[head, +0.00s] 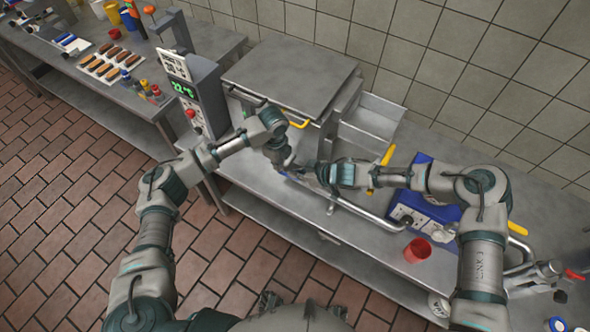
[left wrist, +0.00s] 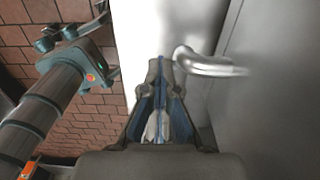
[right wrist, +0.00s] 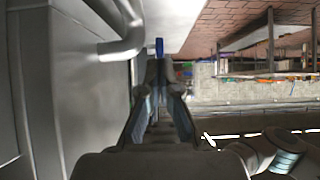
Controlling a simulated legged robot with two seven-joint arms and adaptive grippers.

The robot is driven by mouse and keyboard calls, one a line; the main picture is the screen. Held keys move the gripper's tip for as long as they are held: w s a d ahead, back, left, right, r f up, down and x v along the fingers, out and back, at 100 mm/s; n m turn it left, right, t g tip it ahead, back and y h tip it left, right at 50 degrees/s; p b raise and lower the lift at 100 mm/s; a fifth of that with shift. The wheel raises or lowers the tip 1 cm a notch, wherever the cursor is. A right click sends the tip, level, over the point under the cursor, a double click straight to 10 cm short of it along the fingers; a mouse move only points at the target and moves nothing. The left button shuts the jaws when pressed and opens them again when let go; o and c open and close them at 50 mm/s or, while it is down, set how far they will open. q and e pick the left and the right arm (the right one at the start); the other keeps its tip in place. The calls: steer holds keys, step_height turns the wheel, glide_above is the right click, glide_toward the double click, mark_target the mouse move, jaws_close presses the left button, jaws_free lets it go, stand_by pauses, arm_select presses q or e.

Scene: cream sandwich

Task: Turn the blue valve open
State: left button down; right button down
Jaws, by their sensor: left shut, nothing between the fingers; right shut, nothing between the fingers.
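A small blue piece, which looks like the blue valve's handle (right wrist: 159,47), stands just past my right fingertips in the right wrist view, beside a bent metal pipe (right wrist: 125,40). I cannot tell whether they touch it. In the head view the valve is hidden or too small to make out among the grippers. My left gripper (head: 290,172) points down at the counter's front, shut and empty. In the left wrist view its tips (left wrist: 157,62) are beside the pipe's bend (left wrist: 195,62). My right gripper (head: 312,174) points left, close to the left one, shut and empty.
A steel box with a flat lid (head: 290,75) and yellow handles stands behind the grippers. The tiled wall closes the back.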

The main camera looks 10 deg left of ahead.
arm_select(q)
steer(key=shift+d, duration=0.1)
arm_select(e)
steer(key=shift+d, duration=0.1)
arm_select(q)
steer(key=c, duration=1.3)
jaws_free()
arm_select(e)
steer(key=shift+d, duration=0.1)
arm_select(q)
steer(key=shift+r, duration=0.15)
